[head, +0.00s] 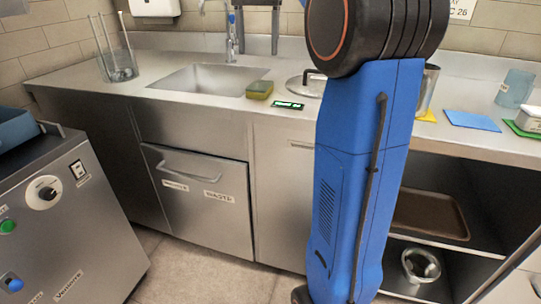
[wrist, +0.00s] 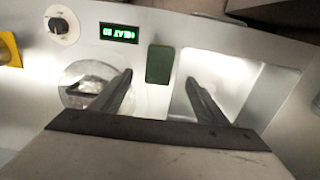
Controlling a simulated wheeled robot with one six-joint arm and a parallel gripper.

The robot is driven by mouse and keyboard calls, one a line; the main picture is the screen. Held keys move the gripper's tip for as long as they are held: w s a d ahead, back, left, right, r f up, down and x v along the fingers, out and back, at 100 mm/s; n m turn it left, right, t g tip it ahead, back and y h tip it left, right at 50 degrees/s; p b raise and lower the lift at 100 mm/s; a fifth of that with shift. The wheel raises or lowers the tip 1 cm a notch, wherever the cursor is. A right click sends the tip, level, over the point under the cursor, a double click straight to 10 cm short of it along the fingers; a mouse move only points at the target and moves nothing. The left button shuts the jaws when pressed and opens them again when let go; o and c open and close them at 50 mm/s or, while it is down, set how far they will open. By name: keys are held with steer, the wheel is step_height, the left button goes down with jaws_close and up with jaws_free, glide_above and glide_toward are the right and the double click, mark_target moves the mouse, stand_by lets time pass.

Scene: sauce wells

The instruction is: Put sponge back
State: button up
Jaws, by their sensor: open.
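The sponge (head: 259,90) is a small yellow and green block on the steel counter, by the right edge of the sink (head: 207,80). In the wrist view its dark green top (wrist: 160,64) shows between the fingertips and slightly beyond them. My gripper (wrist: 159,77) is open and empty. Its fingers stand on either side of the sponge in the picture, with a gap to each; I cannot tell the height above it. In the head view my blue arm hides the gripper. No place marked for the sponge can be made out.
A lit green display (head: 288,105) lies in front of the sponge. A round lid (head: 303,86) is to its right, and the tap (head: 231,38) stands behind the sink. A glass holder with rods (head: 118,65) stands far left.

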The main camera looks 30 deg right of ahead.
steer(key=s+a+f+n+t, duration=0.1)
steer(key=s+a+f+n, duration=0.2)
steer(key=s+a+f, duration=0.3)
steer(key=s+a+f+n+t, duration=0.15)
steer(key=s+a+f, duration=0.3)
steer(key=s, duration=0.45)
steer(key=s+a+f+n+t, duration=0.1)
steer(key=s+a+f+n, duration=0.1)
steer(key=s+f, duration=0.5)
steer(key=s+a+f+n+t, duration=0.1)
steer(key=s+a+f+n, duration=0.1)
steer(key=s+f+n, duration=0.2)
steer(key=s+f, duration=0.3)
steer(key=f, duration=0.5)
steer(key=shift+s+a+f, duration=0.3)
steer(key=shift+s, duration=0.05)
